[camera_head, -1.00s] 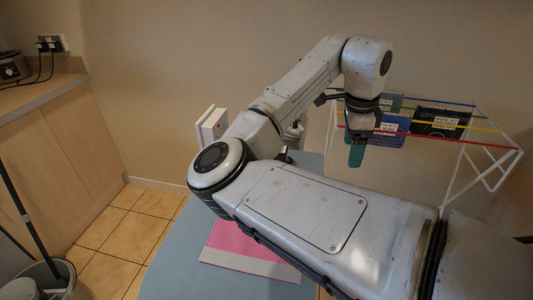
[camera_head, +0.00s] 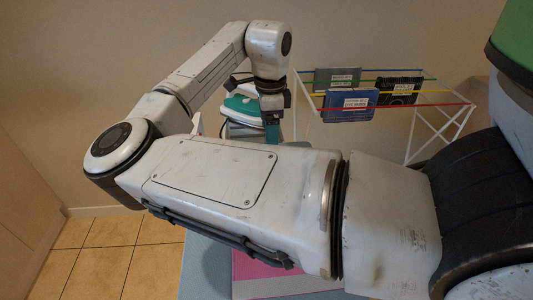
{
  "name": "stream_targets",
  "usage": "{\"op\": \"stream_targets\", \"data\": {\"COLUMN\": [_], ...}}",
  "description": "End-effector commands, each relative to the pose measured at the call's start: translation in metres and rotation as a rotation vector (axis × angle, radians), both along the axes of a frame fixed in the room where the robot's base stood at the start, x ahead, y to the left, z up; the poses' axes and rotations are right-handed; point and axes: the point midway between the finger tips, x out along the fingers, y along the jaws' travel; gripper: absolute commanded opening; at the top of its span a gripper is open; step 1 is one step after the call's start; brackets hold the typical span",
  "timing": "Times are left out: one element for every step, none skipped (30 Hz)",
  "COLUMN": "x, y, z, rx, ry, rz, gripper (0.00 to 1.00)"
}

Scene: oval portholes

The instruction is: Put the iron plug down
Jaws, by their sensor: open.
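My gripper (camera_head: 272,125) points down at the end of my raised arm, right beside the teal-and-white iron (camera_head: 244,107) in the picture. Its teal-tipped fingers are open, though small and partly hidden by my forearm. I cannot tell whether they touch the iron. The iron stands at the far end of the light blue ironing board (camera_head: 205,268), its lower part hidden behind my arm. I cannot make out the iron plug; it may be hidden by my arm.
A drying rack (camera_head: 445,104) with coloured lines stands at the back right. A grey cloth (camera_head: 337,78), a blue cloth (camera_head: 350,106) and a black cloth (camera_head: 399,91) hang on it, labelled. A pink cloth (camera_head: 258,268) lies on the board. Tiled floor (camera_head: 105,260) shows at lower left.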

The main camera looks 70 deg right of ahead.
Motion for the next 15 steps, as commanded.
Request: {"op": "stream_targets", "data": {"x": [0.000,0.000,0.000,0.000,0.000,0.000,0.000,0.001,0.001,0.001,0.002,0.003,0.003,0.004,0.005], "y": [0.000,0.000,0.000,0.000,0.000,0.000,0.000,0.000,0.000,0.001,0.001,0.002,0.002,0.002,0.003], "z": [-0.008,-0.012,-0.017,-0.020,-0.022,-0.024,-0.025,-0.027,-0.030,-0.033,-0.037,-0.042,-0.047,-0.051,-0.057], "rx": [0.001,0.001,0.001,0.000,0.000,0.000,0.000,0.000,0.000,0.000,0.000,0.002,0.002,0.002,0.001], "ry": [0.000,-0.001,0.000,0.000,0.000,0.000,-0.001,-0.001,-0.001,-0.001,-0.001,-0.001,-0.001,-0.001,-0.001], "rz": [0.001,0.001,0.000,0.000,0.000,0.000,0.000,0.000,0.000,0.000,0.001,0.002,0.002,0.002,0.003], "gripper": [0.79,0.79,0.79,0.79,0.79,0.79,0.79,0.79,0.79,0.79,0.79,0.79,0.79,0.79,0.79]}}
